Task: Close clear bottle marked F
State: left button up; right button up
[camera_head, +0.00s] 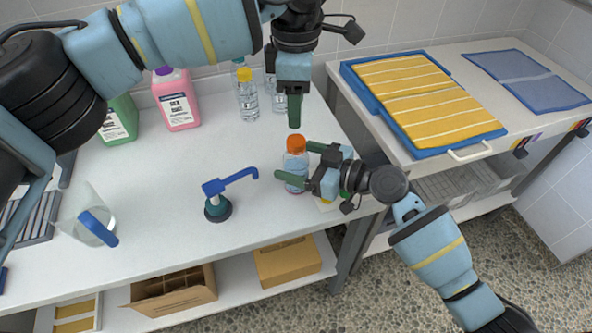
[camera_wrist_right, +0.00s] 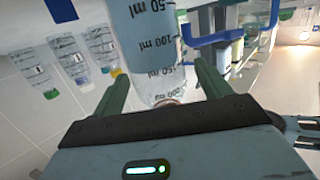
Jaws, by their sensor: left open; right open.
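A clear bottle (camera_head: 295,166) stands upright near the right end of the left bench. An orange cap (camera_head: 297,143) shows at its top; I cannot tell how tightly it sits. No letter F is legible. My right gripper (camera_head: 291,164) is open, with its fingers on either side of the bottle. In the right wrist view, the bottle (camera_wrist_right: 150,50) shows millilitre marks between the open fingers (camera_wrist_right: 160,75). My left gripper (camera_head: 295,124) is open and points down just above the orange cap, apart from it as far as I can see.
Clear bottles, one yellow-capped (camera_head: 247,98), stand behind, with a pink bottle (camera_head: 176,100) and a green one (camera_head: 120,120). Yellow towels (camera_head: 420,92) lie on the right bench.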

jog(key=shift+x, duration=1.15)
jog(key=shift+c, duration=0.2)
grip_shut()
pick_arm(q)
jog(key=n, duration=0.4)
jog(key=shift+n, duration=0.4)
jog(key=n, duration=1.7)
jog(key=shift+n, duration=0.3)
jog(key=shift+f, duration=0.15)
